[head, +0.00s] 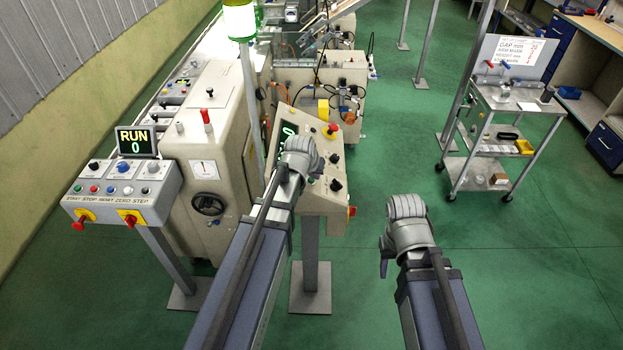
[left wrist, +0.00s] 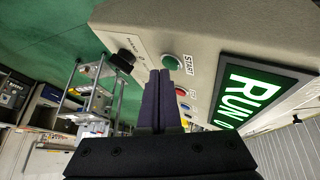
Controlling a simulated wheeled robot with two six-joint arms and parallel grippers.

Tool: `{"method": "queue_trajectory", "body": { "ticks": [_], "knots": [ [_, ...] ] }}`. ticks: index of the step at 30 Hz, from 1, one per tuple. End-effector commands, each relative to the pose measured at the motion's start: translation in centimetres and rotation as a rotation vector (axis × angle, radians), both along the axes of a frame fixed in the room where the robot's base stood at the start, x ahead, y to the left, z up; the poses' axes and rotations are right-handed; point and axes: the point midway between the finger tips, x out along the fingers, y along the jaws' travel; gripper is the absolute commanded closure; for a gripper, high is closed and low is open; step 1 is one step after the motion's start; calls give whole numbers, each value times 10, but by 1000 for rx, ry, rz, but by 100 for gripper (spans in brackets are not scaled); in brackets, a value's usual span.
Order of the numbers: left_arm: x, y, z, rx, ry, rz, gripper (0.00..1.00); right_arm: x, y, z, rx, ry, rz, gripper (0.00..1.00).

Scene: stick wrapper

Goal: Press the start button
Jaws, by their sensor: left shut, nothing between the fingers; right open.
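The start button is a green button (left wrist: 172,62) labelled START on a beige control panel in the left wrist view. My left gripper (left wrist: 160,74) is shut and empty, its dark fingertips just beside the button's lower left side; whether they touch it I cannot tell.
A red button (left wrist: 182,92) and black knob (left wrist: 125,55) flank the green one. The display (left wrist: 250,95) reads RUN. A second button panel (head: 118,190) stands left. A metal cart (head: 500,110) stands right. The floor around my right gripper is clear.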

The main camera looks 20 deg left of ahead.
Motion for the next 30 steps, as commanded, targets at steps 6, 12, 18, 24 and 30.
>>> {"method": "queue_trajectory", "body": {
  "ticks": [6,12,18,24,30],
  "knots": [
    [1,-4,8,0,0,-1,100,0,0,8,0,0,0,50],
    [1,-4,8,0,-1,0,100,0,0,8,0,0,0,50],
    [2,-6,14,0,-1,0,100,0,0,13,0,0,0,50],
    [4,-13,31,-1,-1,0,100,0,0,31,0,0,0,50],
    [7,-22,47,1,-1,-1,100,0,0,47,0,0,0,50]
  ]
}}
